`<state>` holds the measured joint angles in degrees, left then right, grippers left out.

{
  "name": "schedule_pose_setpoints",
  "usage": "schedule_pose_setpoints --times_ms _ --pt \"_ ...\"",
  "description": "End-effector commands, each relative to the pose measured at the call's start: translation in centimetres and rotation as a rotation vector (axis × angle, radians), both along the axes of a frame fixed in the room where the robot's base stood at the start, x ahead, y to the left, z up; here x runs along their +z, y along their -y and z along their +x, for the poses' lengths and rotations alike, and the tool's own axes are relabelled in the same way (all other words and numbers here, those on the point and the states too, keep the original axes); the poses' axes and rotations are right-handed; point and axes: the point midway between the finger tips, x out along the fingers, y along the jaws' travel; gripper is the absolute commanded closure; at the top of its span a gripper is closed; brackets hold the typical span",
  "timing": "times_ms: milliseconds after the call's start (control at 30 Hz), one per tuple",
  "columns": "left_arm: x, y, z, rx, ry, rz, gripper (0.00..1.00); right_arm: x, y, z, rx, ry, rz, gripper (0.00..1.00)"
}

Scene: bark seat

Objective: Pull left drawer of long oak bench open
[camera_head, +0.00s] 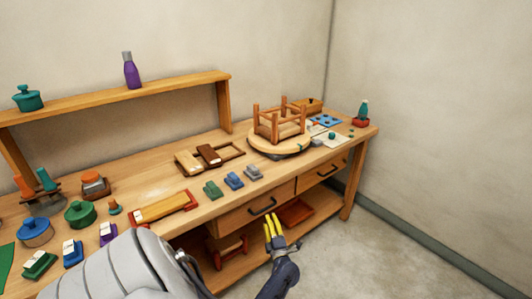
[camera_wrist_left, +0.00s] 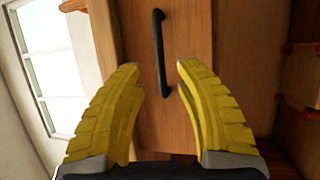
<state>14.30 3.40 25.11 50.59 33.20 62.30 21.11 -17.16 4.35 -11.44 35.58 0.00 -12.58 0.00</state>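The long oak bench (camera_head: 350,132) runs along the wall with two drawers under its top. The left drawer (camera_head: 232,220) has a dark bar handle (camera_head: 262,206), and its front looks flush with the bench. My left gripper (camera_head: 275,222), with yellow fingers, is in front of this drawer, just below the handle in the head view. In the left wrist view the gripper (camera_wrist_left: 157,75) is open and empty. The black handle (camera_wrist_left: 160,52) stands upright there, its lower end in line with the gap between the fingertips; contact is not visible. My right gripper is not in view.
The right drawer (camera_head: 322,173) also looks shut. A lower shelf holds a red tray (camera_head: 295,212) and a red frame (camera_head: 228,252). Floor in front at right is clear.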

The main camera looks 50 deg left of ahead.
Motion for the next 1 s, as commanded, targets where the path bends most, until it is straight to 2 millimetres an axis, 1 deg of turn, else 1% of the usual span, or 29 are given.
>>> schedule_pose_setpoints --times_ms 33,133,300,400,633,1000 --pt "0.3 -1.0 0.4 0.001 0.001 0.002 0.66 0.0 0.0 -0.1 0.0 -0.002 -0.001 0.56" --pt "0.6 -2.4 1.1 0.001 0.001 0.001 0.66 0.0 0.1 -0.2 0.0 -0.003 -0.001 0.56" --pt "0.9 -4.3 2.1 0.0 0.0 0.001 0.66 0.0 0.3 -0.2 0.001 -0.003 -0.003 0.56" --pt "1.1 -5.0 2.5 0.0 0.0 0.0 0.66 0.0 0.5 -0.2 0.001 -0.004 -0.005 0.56" --pt "1.2 -6.0 2.9 0.0 0.001 0.0 0.66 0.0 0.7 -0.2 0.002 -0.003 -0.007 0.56" --pt "1.3 -6.1 2.9 0.0 0.001 0.0 0.66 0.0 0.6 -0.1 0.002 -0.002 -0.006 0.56"
